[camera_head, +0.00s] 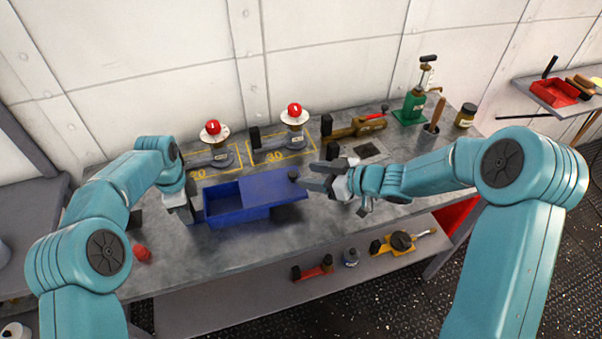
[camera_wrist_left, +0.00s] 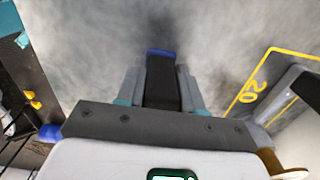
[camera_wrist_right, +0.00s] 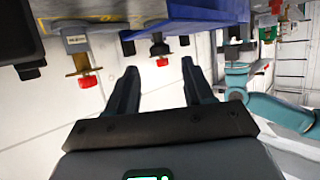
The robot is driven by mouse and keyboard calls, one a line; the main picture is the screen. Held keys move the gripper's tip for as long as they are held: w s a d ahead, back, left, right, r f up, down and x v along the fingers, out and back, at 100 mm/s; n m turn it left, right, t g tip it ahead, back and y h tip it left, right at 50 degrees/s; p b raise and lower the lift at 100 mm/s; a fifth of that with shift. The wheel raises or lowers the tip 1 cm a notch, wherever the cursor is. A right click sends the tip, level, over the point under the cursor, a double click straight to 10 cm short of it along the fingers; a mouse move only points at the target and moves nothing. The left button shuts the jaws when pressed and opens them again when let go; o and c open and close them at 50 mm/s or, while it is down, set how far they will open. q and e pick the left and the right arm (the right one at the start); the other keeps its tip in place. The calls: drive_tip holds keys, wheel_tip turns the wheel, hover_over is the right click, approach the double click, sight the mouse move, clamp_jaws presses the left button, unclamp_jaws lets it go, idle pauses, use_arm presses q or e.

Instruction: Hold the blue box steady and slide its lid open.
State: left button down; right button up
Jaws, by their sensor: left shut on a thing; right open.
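The blue box (camera_head: 236,214) stands on the grey workbench. Its lid (camera_head: 268,187) is shifted to the right and overhangs the box's right end, so the left part of the inside is uncovered. A small dark knob (camera_head: 292,176) stands near the lid's right end. My left gripper (camera_head: 193,210) is shut on the box's left end. In the left wrist view, a strip of blue (camera_wrist_left: 160,52) shows at its fingertips. My right gripper (camera_head: 312,178) is open and empty, just right of the lid's end. The blue also shows in the right wrist view (camera_wrist_right: 190,15).
Two red-knobbed devices (camera_head: 212,128) (camera_head: 294,110) stand behind the box on yellow-marked areas. A green-based tool (camera_head: 410,105) and a cup (camera_head: 427,137) stand at the back right. A red object (camera_head: 141,252) lies at front left. Bench front is mostly clear.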

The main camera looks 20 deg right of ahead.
use_arm(q)
drive_tip(key=shift+f, duration=0.1)
use_arm(e)
drive_tip(key=v, duration=0.7)
drive_tip(key=shift+s+d, duration=0.1)
use_arm(q)
drive_tip(key=c, duration=0.6)
unclamp_jaws()
drive_tip(key=shift+c, duration=0.2)
